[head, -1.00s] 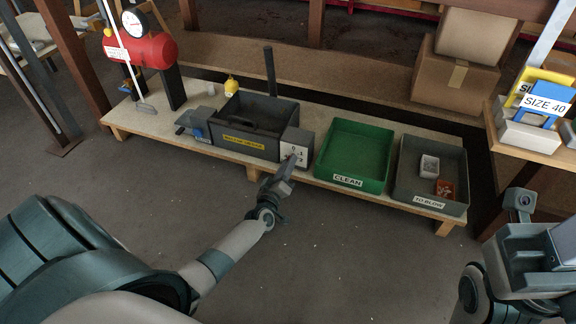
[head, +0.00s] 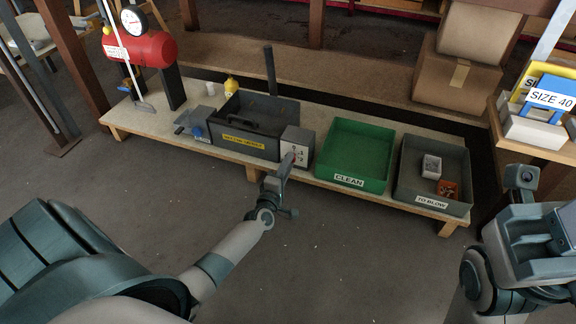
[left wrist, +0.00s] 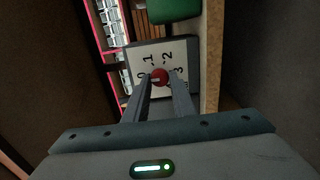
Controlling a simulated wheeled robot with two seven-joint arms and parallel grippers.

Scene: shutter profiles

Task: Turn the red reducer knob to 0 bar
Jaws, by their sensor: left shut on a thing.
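The red reducer knob (left wrist: 160,77) sits on the white dial face (left wrist: 178,52) of a grey box (head: 305,137) on the low bench. The dial carries the marks 0, 1, 2 and 3. My left gripper (left wrist: 160,82) is shut on the knob, one finger on each side of it. A pale mark on the knob seems to point toward the 0. In the head view my left gripper (head: 290,158) reaches the front of the box and hides the knob. My right gripper (head: 522,180) is at the right edge, away from the bench; its fingers are not clear.
A dark grey crate (head: 238,151) stands left of the box, a green CLEAN bin (head: 350,181) right of it, then a grey TO BLOW bin (head: 420,200). The floor in front is clear.

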